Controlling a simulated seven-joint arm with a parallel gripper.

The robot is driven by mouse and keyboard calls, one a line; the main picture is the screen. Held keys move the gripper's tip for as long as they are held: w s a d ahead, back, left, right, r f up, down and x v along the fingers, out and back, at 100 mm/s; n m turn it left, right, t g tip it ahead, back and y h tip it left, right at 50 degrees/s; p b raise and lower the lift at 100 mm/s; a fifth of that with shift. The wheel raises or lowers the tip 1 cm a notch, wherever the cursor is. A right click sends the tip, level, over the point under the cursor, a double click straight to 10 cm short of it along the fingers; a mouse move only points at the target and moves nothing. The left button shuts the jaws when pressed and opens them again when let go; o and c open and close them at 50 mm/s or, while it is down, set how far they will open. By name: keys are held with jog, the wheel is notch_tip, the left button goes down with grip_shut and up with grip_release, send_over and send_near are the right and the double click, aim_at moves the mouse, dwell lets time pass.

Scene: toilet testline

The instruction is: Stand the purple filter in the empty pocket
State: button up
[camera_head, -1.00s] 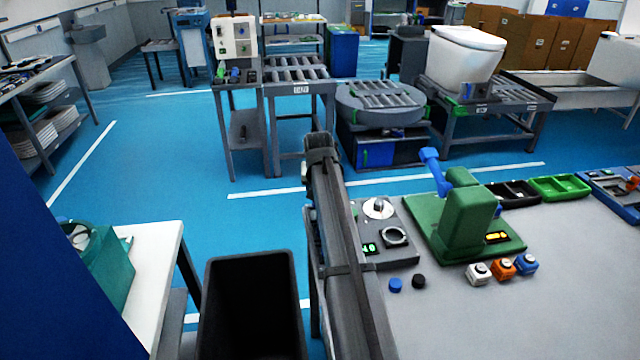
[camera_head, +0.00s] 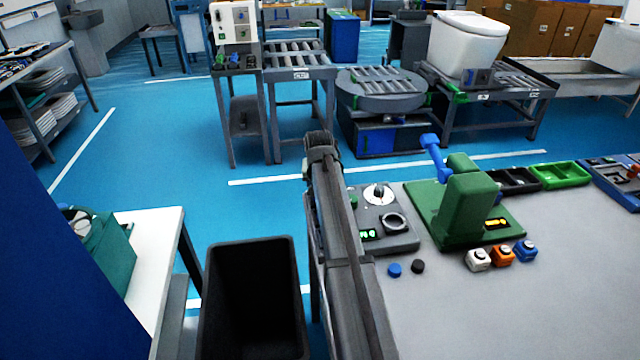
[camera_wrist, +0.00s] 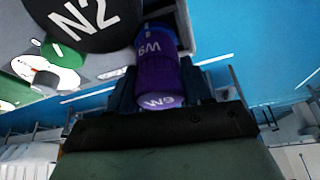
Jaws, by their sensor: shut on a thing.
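The purple filter (camera_wrist: 160,77) is a short cylinder with white lettering, seen in the wrist view. My gripper (camera_wrist: 158,90) is shut on it, with dark fingers on both sides. A black round part marked N2 (camera_wrist: 85,22) is close to the filter at upper left. A grey edge (camera_wrist: 180,22) lies by the filter's far end; I cannot tell whether they touch. In the head view my arm reaches away from the bottom middle, and neither the gripper nor the filter can be made out. I cannot identify the empty pocket in either view.
A grey panel with a dial (camera_head: 380,194) and a green fixture (camera_head: 465,205) stand on the bench right of my arm. White, orange and blue blocks (camera_head: 502,255) sit in front. A black bin (camera_head: 254,244) is at left. The bench's front right is clear.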

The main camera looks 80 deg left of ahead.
jog(key=shift+f, duration=0.2)
jog(key=o, duration=1.1)
jog(key=shift+o, duration=0.2)
jog(key=v, duration=1.3)
jog(key=shift+r, duration=0.4)
jog(key=shift+d, duration=0.1)
